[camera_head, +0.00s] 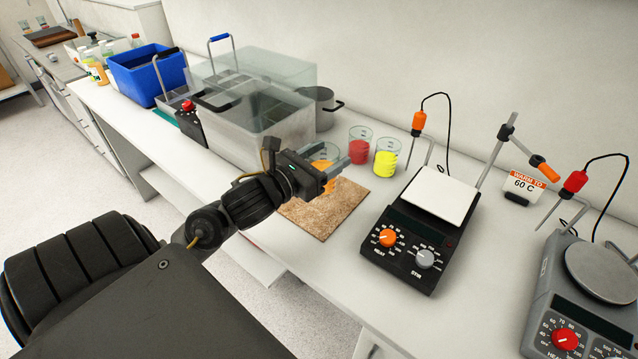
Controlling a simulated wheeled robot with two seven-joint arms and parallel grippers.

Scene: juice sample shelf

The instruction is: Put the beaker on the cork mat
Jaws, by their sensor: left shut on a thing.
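A glass beaker with orange juice (325,152) is partly hidden behind my left gripper (338,166). The gripper is shut on this beaker, which looks upright. The brown cork mat (322,212) lies flat on the white bench, below and in front of the beaker. The beaker shows at the mat's back edge; I cannot tell whether its base touches the mat. My right gripper is not in view.
Beakers of red (359,150) and yellow juice (386,160) stand just behind the mat. A hot plate (424,236) stands to its right, with another (590,290) further right. A clear tank (252,130), a steel pot (324,106) and a blue crate (140,75) are to the left.

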